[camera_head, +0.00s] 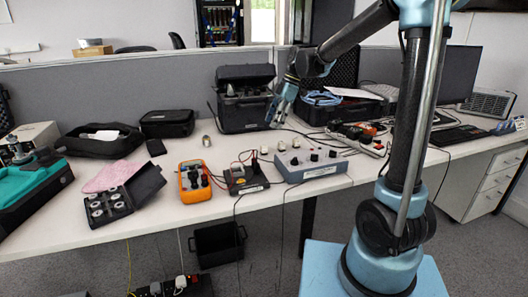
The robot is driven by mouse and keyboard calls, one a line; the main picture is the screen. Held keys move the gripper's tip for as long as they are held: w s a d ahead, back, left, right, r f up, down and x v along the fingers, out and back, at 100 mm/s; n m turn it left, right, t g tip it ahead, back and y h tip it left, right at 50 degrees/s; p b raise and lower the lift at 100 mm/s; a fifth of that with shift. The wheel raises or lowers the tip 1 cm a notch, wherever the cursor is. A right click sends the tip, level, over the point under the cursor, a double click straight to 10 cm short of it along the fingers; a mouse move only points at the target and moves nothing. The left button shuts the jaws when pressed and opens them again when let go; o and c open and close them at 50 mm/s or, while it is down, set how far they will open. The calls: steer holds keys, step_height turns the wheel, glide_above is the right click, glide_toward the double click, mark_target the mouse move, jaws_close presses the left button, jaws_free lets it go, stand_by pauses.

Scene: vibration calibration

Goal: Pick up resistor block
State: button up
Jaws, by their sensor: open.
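I cannot tell for sure which thing is the resistor block. A small black block with red and dark leads and a pale label (247,178) lies near the table's front edge. Right of it stands a grey-blue box with several dark knobs (311,163). My gripper (275,119) is open and points down above the table, in the picture above the grey-blue box's left end and apart from both. Nothing shows between its fingers, though they are small here.
The white table (180,218) is crowded. An orange multimeter (194,182) stands left of the black block, with an open black case (125,198) further left. A large black case (244,98) stands behind. Cables hang over the front edge.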

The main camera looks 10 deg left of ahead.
mark_target(264, 145)
steer(key=x, duration=1.2)
steer(key=shift+s+f, duration=0.1)
steer(key=shift+s, duration=0.15)
jaws_close()
